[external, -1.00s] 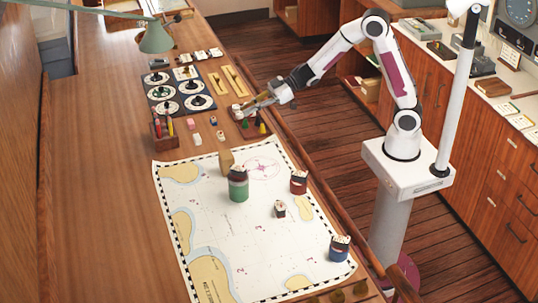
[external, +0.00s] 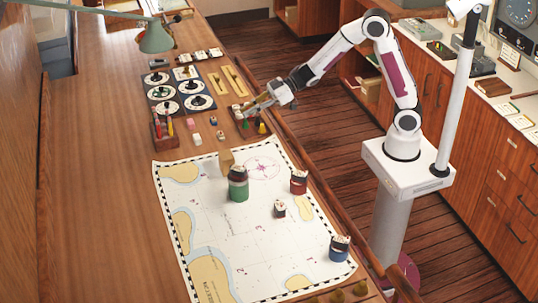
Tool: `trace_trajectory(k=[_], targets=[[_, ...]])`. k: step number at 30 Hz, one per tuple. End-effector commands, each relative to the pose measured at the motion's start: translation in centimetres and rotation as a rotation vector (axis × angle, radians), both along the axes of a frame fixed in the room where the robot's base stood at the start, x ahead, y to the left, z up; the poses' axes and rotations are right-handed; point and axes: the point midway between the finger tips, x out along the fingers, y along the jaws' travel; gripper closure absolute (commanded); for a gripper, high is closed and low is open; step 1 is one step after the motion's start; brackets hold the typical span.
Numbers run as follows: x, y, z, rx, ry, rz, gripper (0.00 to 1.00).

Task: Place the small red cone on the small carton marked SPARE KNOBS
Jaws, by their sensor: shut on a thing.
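My gripper (external: 251,106) is low over the right edge of the table, beside a green cone (external: 245,123) and a yellow cone (external: 262,128). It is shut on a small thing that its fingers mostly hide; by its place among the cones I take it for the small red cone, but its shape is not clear. Several small cartons stand to the left, among them a pink one (external: 191,124) and a white and blue one (external: 213,121). Another small carton (external: 280,209) stands on the chart. The lettering is too small to read, so I cannot tell which is marked SPARE KNOBS.
A chart (external: 215,245) covers the near table, with a green tin (external: 238,186), a red tin (external: 299,183) and a blue tin (external: 340,250) on it. A pencil holder (external: 165,136) and dial panel (external: 179,91) lie left. The far-left tabletop is clear.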

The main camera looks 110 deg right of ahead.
Motion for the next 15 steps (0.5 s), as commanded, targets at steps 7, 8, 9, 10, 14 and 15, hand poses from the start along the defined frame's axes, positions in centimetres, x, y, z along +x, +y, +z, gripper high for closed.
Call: trace_trajectory(k=[7,8,9,10,14,15], targets=[[3.3,4.6,0.6,-0.003,-0.003,0.112,1.00],[3.8,5.3,0.8,-0.003,-0.003,0.132,1.00],[4.6,6.3,1.1,-0.003,-0.002,0.159,1.00],[5.2,7.0,1.3,-0.003,-0.003,0.179,1.00],[7.5,10.2,2.4,-0.004,-0.002,0.257,1.00],[8.2,11.1,2.8,-0.004,-0.002,0.279,1.00]])
